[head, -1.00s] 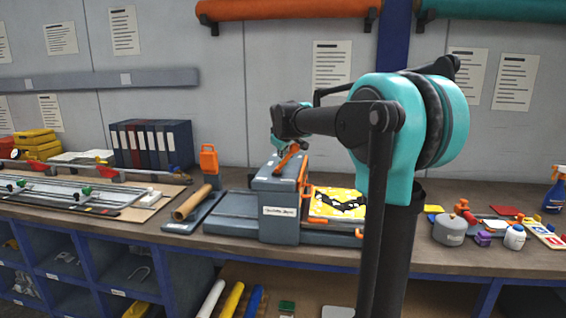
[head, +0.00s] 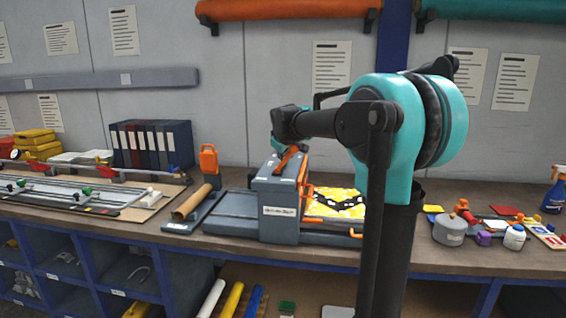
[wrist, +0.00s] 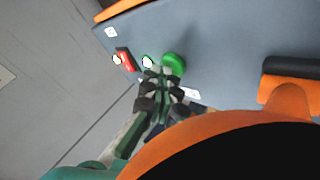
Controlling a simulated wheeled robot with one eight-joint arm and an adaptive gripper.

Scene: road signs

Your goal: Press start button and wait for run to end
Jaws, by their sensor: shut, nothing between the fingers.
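A grey machine (head: 279,208) with orange trim stands on the workbench. A yellow sheet with a black pattern (head: 340,205) lies on its right side, against the upright body. In the wrist view, the round green button (wrist: 174,64) is on the machine's grey panel (wrist: 225,50). My gripper (wrist: 162,75) is shut and empty, with its fingertips at the button's lower left edge. I cannot tell whether they touch it. A small lit lamp (wrist: 148,62) is left of the button, and a red part (wrist: 125,60) lies further left beside another bright lamp (wrist: 117,59). In the head view the fingertips are hard to make out.
A long cutting rail (head: 80,190) is further left. A grey pot (head: 449,230) and small bottles sit at right. Binders (head: 152,145) stand at the back.

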